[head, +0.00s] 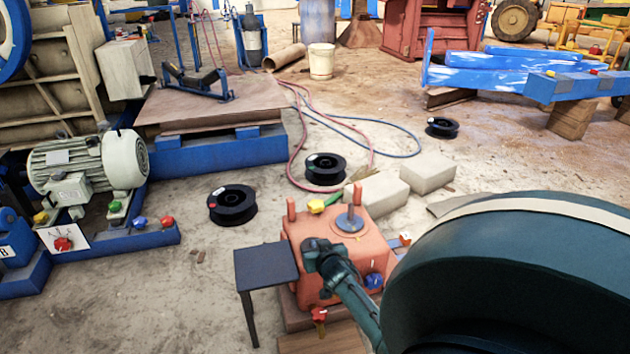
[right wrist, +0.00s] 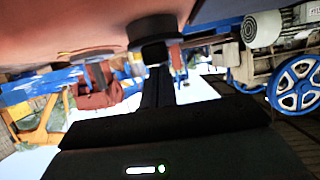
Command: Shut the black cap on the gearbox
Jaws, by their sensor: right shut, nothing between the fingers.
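The gearbox (head: 299,229) is a salmon-red box at the lower middle of the head view, with a grey disc and stud (head: 350,220) on its top. My right gripper (head: 312,246) is over the near left part of its top, shut and empty. In the right wrist view, a black round piece (right wrist: 152,27), seemingly the cap, stands against the red surface right at the tips of my fingers (right wrist: 158,75). I cannot tell whether they touch. In the head view the gripper hides this spot, so the cap's angle is unclear. My left gripper is not in view.
Two red posts (head: 291,208) and a yellow-green handle (head: 322,204) rise at the gearbox's back edge. A small dark table (head: 266,264) stands close on its left. Pale blocks (head: 428,172) lie behind it.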

